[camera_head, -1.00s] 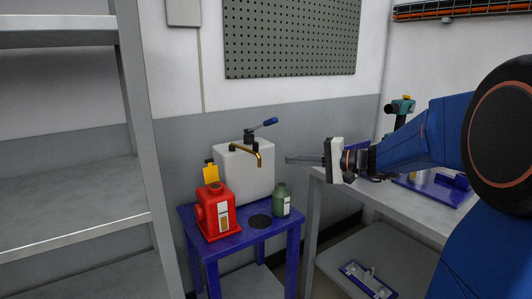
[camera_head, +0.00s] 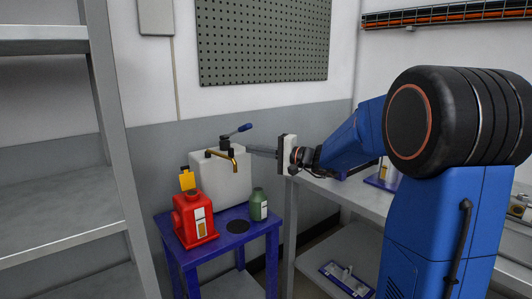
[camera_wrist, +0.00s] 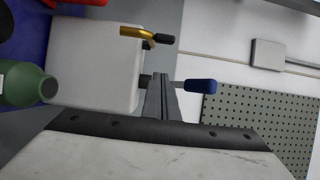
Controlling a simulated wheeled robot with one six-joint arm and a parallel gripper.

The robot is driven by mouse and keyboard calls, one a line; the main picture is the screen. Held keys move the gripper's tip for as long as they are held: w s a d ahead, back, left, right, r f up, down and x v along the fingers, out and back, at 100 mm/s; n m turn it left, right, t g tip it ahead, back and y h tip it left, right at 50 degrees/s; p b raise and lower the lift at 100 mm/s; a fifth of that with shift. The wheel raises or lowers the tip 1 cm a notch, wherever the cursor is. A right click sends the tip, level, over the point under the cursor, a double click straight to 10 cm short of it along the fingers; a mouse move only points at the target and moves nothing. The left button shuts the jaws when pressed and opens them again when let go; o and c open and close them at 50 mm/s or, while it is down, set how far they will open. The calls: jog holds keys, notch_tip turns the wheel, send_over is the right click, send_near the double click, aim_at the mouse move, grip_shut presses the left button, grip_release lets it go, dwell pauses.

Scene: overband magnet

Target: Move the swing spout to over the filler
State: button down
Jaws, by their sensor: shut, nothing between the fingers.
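A green bottle (camera_head: 259,206) and a flat black disc (camera_head: 238,227) are on the blue table (camera_head: 211,243). A grey shelf rack (camera_head: 110,150) stands close on the left. A grey bench (camera_head: 343,192) is on the right, under my arm. A pegboard (camera_head: 262,40) hangs behind.

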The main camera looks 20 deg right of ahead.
jog(key=shift+s+a, duration=0.25)
jog(key=shift+a, duration=0.4)
jog(key=shift+s+a, duration=0.2)
jog(key=shift+a, duration=0.5)
jog(key=shift+s+a, duration=0.25)
jog(key=shift+a, duration=0.4)
